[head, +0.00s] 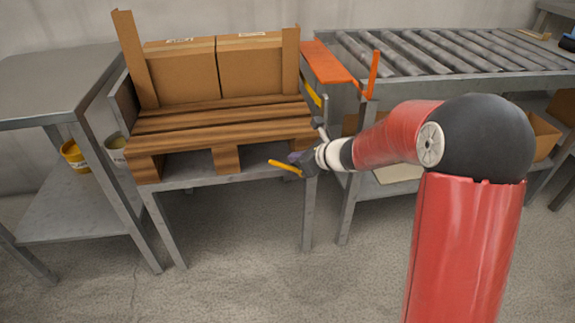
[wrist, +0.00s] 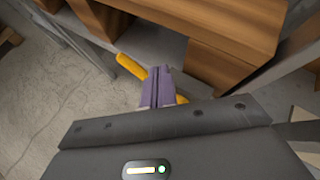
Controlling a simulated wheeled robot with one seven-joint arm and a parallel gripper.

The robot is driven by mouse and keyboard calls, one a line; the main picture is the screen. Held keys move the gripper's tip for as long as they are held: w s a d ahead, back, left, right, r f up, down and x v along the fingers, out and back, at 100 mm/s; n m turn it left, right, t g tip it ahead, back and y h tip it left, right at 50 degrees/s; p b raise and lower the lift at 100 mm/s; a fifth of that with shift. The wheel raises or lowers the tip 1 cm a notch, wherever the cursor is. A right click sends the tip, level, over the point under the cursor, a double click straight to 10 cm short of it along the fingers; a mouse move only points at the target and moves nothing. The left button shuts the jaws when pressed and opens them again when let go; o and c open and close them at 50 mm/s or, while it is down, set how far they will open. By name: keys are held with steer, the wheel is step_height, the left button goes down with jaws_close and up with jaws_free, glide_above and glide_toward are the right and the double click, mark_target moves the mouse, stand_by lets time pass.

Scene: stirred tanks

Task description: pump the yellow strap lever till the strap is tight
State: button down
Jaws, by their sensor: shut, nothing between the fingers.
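The yellow lever (head: 284,167) sticks out at the front right corner of the pallet stand, slanting slightly down to the right. In the wrist view the lever (wrist: 130,66) passes behind my purple fingertips and shows again on their other side. My gripper (head: 294,157) is at the lever's right part, with its fingers (wrist: 157,82) closed together and nothing between them. I cannot tell whether they touch the lever. A yellow strip (head: 311,94), perhaps the strap, shows at the pallet's right side. The rest of any strap is hidden or unclear.
The wooden pallet (head: 215,118) carries cardboard boxes (head: 250,66) on a grey stand. A roller conveyor (head: 420,50) with an orange guide (head: 335,62) stands close on the right. A grey table (head: 50,78) is on the left. The floor in front is clear.

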steer(key=shift+f, duration=0.1)
steer(key=shift+a+f+b, duration=0.25)
steer(key=shift+b, duration=0.3)
steer(key=shift+s+a+f+b, duration=0.15)
steer(key=shift+a+f+b, duration=0.3)
steer(key=shift+f+b, duration=0.45)
steer(key=shift+s+a+f+b, duration=0.2)
steer(key=shift+a+f+b, duration=0.4)
steer(key=shift+b, duration=0.4)
steer(key=shift+s+a+f+b, duration=0.15)
steer(key=shift+a+f+b, duration=0.2)
steer(key=shift+f+b, duration=0.6)
stand_by(2.0)
steer(key=shift+r, duration=0.15)
steer(key=w+d+r+p, duration=0.1)
steer(key=d+r+p, duration=0.2)
steer(key=r+p, duration=0.2)
steer(key=shift+d+r, duration=0.15)
steer(key=shift+d, duration=0.05)
stand_by(0.7)
steer(key=shift+w+d+r+p, duration=0.15)
steer(key=shift+d+r+p, duration=0.25)
steer(key=shift+r+p, duration=0.35)
steer(key=shift+w+d+r+p, duration=0.1)
steer(key=shift+d+r+p, duration=0.3)
steer(key=shift+r+p, duration=0.35)
steer(key=shift+w+d+r+p, duration=0.15)
steer(key=shift+d+r+p, duration=0.25)
steer(key=shift+r+p, duration=0.3)
